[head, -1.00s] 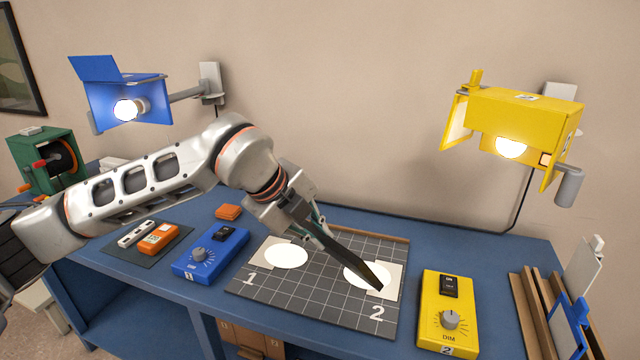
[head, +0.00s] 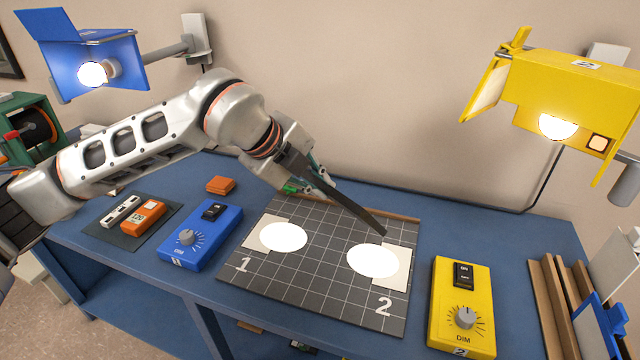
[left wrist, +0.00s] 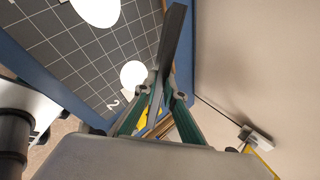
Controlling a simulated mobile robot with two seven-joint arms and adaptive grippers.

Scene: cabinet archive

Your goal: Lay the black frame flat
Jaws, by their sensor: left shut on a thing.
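My left gripper (head: 318,182) is shut on the black frame (head: 350,208), which shows nearly edge-on as a dark slanted bar. The frame is held above the far part of the gridded grey mat (head: 320,275), tilted, with its lower end near the white card at mark 2 (head: 397,268). In the left wrist view the frame (left wrist: 175,38) stands up from between the green-sided fingers (left wrist: 163,88). Its face and opening cannot be made out. My right gripper is in neither view.
Bright round light spots lie at marks 1 and 2. A blue dimmer box (head: 200,237) stands left of the mat and a yellow one (head: 462,305) right. A blue lamp (head: 80,55) and yellow lamp (head: 570,100) hang above. Wooden slats (head: 560,310) stand at right.

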